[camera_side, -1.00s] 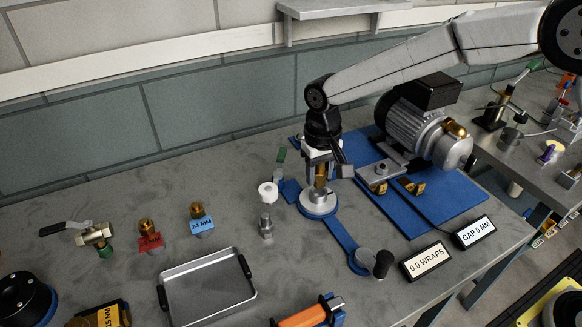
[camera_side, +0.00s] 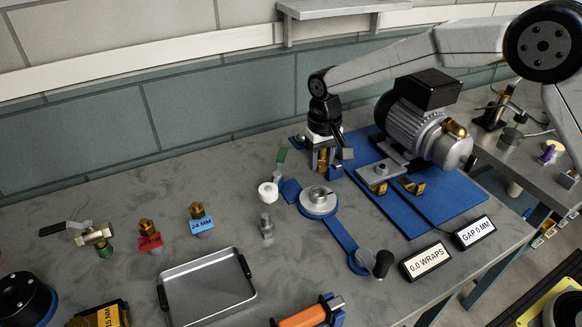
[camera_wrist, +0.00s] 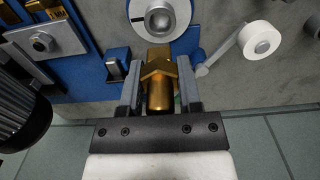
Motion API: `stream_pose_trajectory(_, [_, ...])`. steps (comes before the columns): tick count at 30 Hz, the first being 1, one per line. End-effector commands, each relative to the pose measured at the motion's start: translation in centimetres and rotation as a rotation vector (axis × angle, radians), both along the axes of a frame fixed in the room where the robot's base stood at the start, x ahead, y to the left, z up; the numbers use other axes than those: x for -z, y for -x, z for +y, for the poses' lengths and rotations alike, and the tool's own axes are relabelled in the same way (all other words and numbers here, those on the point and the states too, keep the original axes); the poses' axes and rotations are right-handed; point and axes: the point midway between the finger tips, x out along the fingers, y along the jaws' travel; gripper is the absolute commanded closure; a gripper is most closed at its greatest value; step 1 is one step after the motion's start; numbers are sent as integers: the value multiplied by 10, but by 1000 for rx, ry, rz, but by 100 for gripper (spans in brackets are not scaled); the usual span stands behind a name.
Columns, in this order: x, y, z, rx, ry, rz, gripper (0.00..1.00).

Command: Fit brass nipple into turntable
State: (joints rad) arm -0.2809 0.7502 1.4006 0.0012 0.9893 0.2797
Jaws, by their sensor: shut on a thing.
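The brass nipple (camera_side: 322,160) is held in my gripper (camera_side: 324,168), which is shut on it. In the wrist view the nipple (camera_wrist: 158,82) sits between the two grey fingers (camera_wrist: 160,90), with its hex part near the fingertips. The turntable (camera_side: 318,203) is a blue round base with a grey metal hub on a blue arm. In the side view my gripper is behind the turntable, apart from it.
A motor (camera_side: 418,120) on a blue plate stands close to the right of my gripper. A white tape roll (camera_side: 268,190) and a grey fitting (camera_side: 266,225) stand left of the turntable. A crank handle (camera_side: 381,263) rises in front. A grey tray (camera_side: 207,290) lies front left.

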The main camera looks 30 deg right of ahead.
Motion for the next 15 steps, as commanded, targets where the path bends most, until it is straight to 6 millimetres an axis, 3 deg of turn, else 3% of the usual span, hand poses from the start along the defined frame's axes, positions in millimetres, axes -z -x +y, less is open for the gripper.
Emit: stream_pose_trajectory(15, [30, 0, 0, 0, 0, 0, 100])
